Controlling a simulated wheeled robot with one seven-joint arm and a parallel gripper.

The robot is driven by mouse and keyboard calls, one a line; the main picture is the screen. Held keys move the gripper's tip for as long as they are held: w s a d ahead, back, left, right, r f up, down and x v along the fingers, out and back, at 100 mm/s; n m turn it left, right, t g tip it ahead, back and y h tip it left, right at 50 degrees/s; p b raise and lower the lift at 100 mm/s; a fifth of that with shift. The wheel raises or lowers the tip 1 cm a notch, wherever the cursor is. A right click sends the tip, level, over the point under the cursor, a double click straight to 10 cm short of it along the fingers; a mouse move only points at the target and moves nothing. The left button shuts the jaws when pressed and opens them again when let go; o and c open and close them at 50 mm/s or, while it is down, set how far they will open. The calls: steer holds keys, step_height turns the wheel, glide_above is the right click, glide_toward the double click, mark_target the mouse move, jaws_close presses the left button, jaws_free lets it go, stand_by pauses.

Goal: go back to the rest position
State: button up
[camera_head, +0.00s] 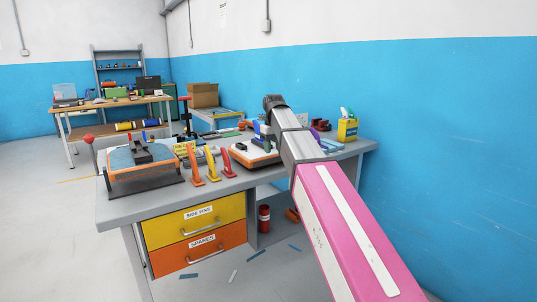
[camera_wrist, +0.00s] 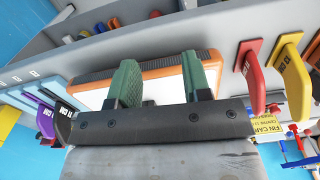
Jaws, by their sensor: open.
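My gripper (camera_wrist: 160,78) shows in the wrist view with two green fingers spread apart and nothing between them. It is over an orange-edged board with a white face (camera_wrist: 150,90), which is partly hidden behind the fingers and the dark gripper body. I cannot tell the gap between fingertips and board. In the head view my arm reaches over the grey workbench (camera_head: 121,211), and the orange-edged board (camera_head: 250,157) lies below its far end. My fingers are not clear in that view.
Red, yellow and orange fins (camera_head: 211,165) stand left of the board. A blue-topped board in a stand (camera_head: 130,158) is at the bench's left end. A yellow container (camera_head: 347,131) stands at the right. Behind is another table (camera_head: 100,104); the floor at left is clear.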

steer(key=s+d+f+m, duration=0.1)
steer(key=s+d+f, duration=0.2)
steer(key=f, duration=0.5)
steer(key=s+d+f+m, duration=0.1)
steer(key=s+d+f, duration=0.2)
steer(key=f, duration=0.5)
steer(key=s+d+f+m, duration=0.15)
steer(key=d+f, duration=0.25)
steer(key=f, duration=0.4)
steer(key=s+d+f+m, duration=0.1)
steer(key=s+d+f, duration=0.2)
steer(key=s+f, duration=0.4)
steer(key=s+d+f+m, duration=0.1)
steer(key=s+d+f, duration=0.3)
steer(key=s+f, duration=0.4)
steer(key=shift+f, duration=0.3)
